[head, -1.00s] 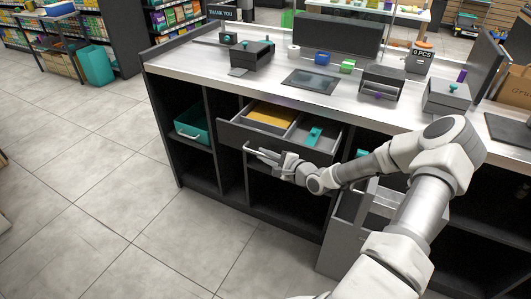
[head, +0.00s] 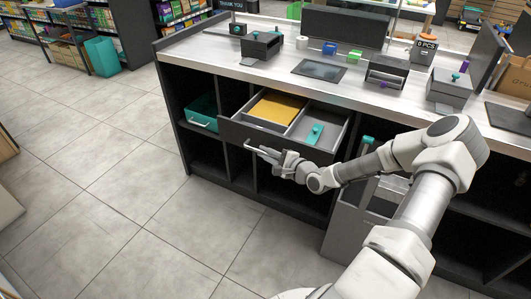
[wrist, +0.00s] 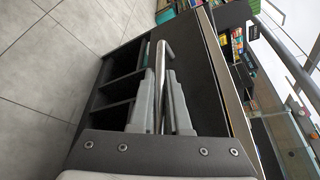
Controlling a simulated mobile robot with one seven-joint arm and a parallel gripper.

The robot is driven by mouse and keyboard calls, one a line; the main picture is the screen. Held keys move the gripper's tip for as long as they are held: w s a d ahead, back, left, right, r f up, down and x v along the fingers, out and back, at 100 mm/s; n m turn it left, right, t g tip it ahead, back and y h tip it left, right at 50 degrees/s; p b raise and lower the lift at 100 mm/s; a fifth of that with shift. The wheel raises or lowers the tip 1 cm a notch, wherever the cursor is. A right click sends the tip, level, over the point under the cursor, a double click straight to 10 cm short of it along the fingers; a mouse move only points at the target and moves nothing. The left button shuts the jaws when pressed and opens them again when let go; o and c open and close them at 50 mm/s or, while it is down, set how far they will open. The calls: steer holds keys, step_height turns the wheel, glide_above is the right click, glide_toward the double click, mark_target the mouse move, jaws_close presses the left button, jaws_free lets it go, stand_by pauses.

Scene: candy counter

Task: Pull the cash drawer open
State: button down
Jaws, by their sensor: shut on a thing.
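The cash drawer (head: 240,132) stands pulled out from the front of the counter, its inside showing from above. A yellow item (head: 277,108) lies in its left compartment and a teal-handled item (head: 315,134) in its right one. My gripper (head: 268,154) is at the drawer's front. In the wrist view my gripper (wrist: 160,98) is shut on the silver bar handle (wrist: 161,60), which runs between the two fingers. The drawer's dark front panel (wrist: 190,75) fills the middle of that view.
The steel countertop (head: 230,62) above holds a dark flat pad (head: 319,69) and several small devices. A teal bin (head: 202,112) sits in the left shelf opening. A grey bin (head: 350,225) stands on the floor beside my arm. The tiled floor (head: 120,200) at left is clear.

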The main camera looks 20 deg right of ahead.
steer(key=c, duration=0.9)
jaws_free()
steer(key=p+v, duration=0.2)
steer(key=v, duration=1.5)
steer(key=shift+s+r+p, duration=0.1)
steer(key=shift+s+p, duration=0.1)
steer(key=shift+p, duration=0.15)
